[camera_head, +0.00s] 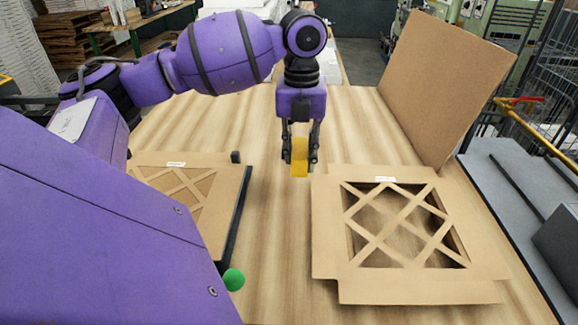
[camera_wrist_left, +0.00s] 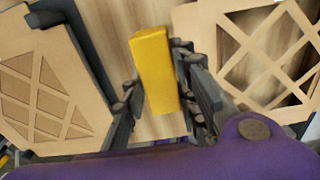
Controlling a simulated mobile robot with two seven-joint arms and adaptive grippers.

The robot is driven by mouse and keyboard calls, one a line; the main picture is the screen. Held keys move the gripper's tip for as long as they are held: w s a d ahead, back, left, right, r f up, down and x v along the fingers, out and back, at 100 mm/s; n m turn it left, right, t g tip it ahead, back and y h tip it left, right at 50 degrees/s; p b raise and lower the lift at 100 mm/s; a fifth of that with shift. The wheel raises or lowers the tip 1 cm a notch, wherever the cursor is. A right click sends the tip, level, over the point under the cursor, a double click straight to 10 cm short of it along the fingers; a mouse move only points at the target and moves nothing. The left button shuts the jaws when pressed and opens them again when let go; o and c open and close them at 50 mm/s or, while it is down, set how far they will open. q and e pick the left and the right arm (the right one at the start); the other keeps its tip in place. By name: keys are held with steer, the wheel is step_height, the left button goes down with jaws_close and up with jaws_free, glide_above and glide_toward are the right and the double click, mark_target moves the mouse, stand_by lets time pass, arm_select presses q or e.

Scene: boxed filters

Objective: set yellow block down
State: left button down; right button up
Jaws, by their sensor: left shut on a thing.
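The yellow block (camera_head: 300,157) is upright between the fingers of my left gripper (camera_head: 300,160) in the head view. It also shows in the left wrist view (camera_wrist_left: 156,68), where the fingers lie on both sides of it. My left gripper is shut on the block over the wooden table (camera_head: 270,230), in the gap between two cardboard pieces. I cannot tell whether the block's lower end touches the table. My right gripper is not in view.
An open cardboard box with a lattice filter frame (camera_head: 325,230) lies at right, its lid (camera_head: 440,80) standing up behind. Another lattice piece (camera_head: 200,185) lies at left beside a dark edge (camera_head: 240,215). A green ball-like thing (camera_head: 233,279) is at the front. Table between is clear.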

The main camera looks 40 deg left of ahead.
mark_target(293, 147)
arm_select(q)
steer(key=w+a, duration=0.1)
steer(key=a+f, duration=0.1)
steer(key=a, duration=0.1)
steer(key=w+a+f, duration=0.1)
steer(key=shift+w+a+f, duration=0.15)
steer(key=shift+w+f, duration=0.1)
steer(key=shift+w, duration=0.1)
steer(key=w+a+f, duration=0.1)
steer(key=a+f, duration=0.1)
steer(key=f, duration=0.1)
steer(key=w+a+f, duration=0.1)
steer(key=f, duration=0.1)
steer(key=shift+w+a, duration=0.3)
steer(key=shift+a, duration=0.1)
steer(key=shift+a+f, duration=0.1)
steer(key=shift+f, duration=0.1)
steer(key=shift+w+a+f, duration=0.1)
steer(key=shift+f, duration=0.8)
steer(key=shift+w+a+f, duration=0.1)
steer(key=shift+f, duration=0.8)
steer(key=shift+f, duration=0.15)
steer(key=c, duration=1.4)
jaws_free()
step_height(293, 147, up, 12)
steer(key=shift+r+b, duration=0.15)
steer(key=shift+b, duration=0.2)
